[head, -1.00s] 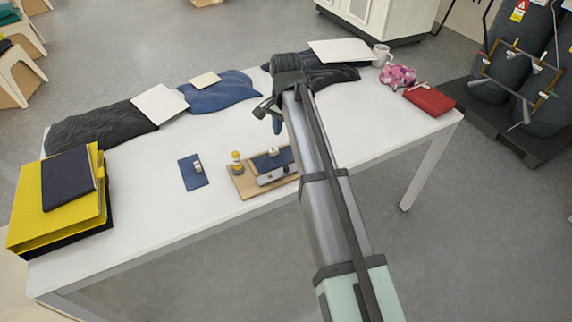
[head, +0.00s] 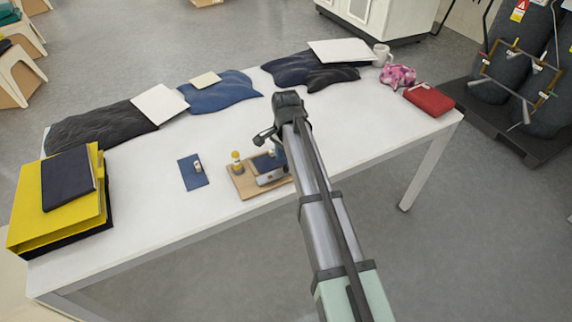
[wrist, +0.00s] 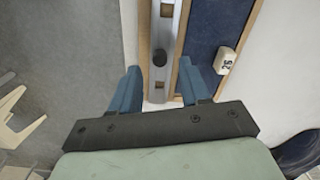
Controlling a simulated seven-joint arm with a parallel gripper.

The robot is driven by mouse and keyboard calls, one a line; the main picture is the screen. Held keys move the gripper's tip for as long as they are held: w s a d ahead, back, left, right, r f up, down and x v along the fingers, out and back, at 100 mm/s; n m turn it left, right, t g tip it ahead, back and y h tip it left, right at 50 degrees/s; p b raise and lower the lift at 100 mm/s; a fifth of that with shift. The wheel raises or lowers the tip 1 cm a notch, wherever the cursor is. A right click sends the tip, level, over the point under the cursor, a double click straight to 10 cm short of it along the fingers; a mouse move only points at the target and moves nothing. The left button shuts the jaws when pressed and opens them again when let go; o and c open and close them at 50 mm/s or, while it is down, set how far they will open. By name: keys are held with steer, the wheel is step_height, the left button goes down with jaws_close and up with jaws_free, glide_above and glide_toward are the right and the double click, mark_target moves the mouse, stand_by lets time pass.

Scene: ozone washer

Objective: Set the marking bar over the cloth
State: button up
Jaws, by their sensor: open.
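The marking bar (head: 271,177) is a silver metal strip with a dark knob. It lies along the near edge of a wooden board. In the wrist view the bar (wrist: 166,20) runs beside the dark blue cloth (wrist: 213,28), with a strip of wood between them. The cloth also shows on the board in the head view (head: 262,163), partly hidden by my gripper. A small white block (wrist: 225,61) marked 25 sits on it. My gripper (head: 271,143) is open above the board. In the wrist view its blue fingers (wrist: 160,82) are on either side of the bar's line, with nothing held.
The wooden board (head: 240,187) also carries a yellow-topped bottle (head: 237,163). A blue swatch (head: 193,173) with a small block lies left of it. Yellow binders (head: 60,225), folded garments (head: 222,92) and a red pouch (head: 429,100) lie around the white table (head: 345,130).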

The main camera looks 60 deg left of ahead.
mark_target(286, 167)
steer(key=shift+f, duration=1.75)
jaws_close()
